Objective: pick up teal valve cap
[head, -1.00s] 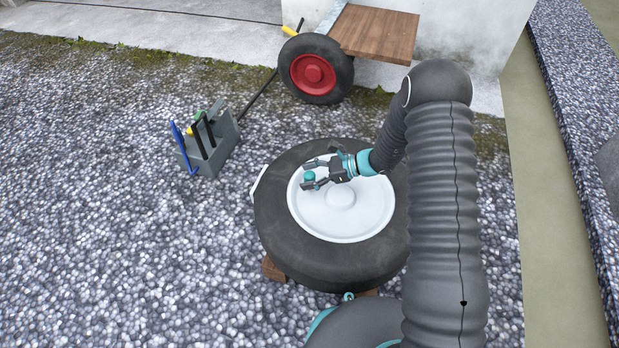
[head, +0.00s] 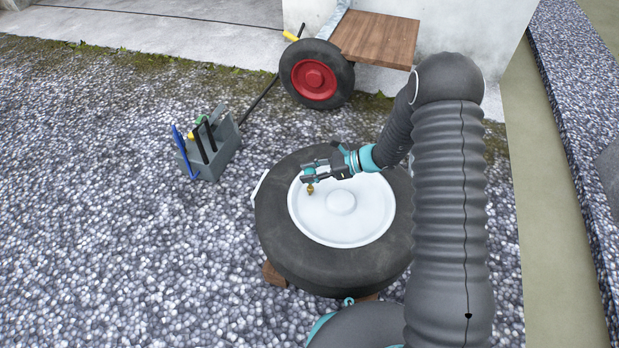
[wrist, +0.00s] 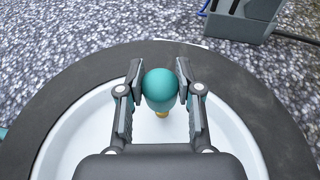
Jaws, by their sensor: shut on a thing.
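The teal valve cap (wrist: 160,84) is a rounded knob between the two fingers of my gripper (wrist: 159,76) in the wrist view. The fingers are shut on it from left and right. A small brass piece (wrist: 162,114) shows just below the cap; I cannot tell whether it is part of the cap or a stem under it. In the head view my gripper (head: 308,172) is over the left part of the white wheel disc (head: 345,229). The fingers largely hide the cap there, and the brass piece (head: 310,188) shows beneath them.
The black tyre (head: 290,265) around the disc lies flat on wooden blocks (head: 273,275). A grey tool caddy (head: 222,153) stands on the gravel to the left. A red-hubbed wheel (head: 314,80) and a wooden board (head: 376,36) are behind. Open gravel lies left of the tyre.

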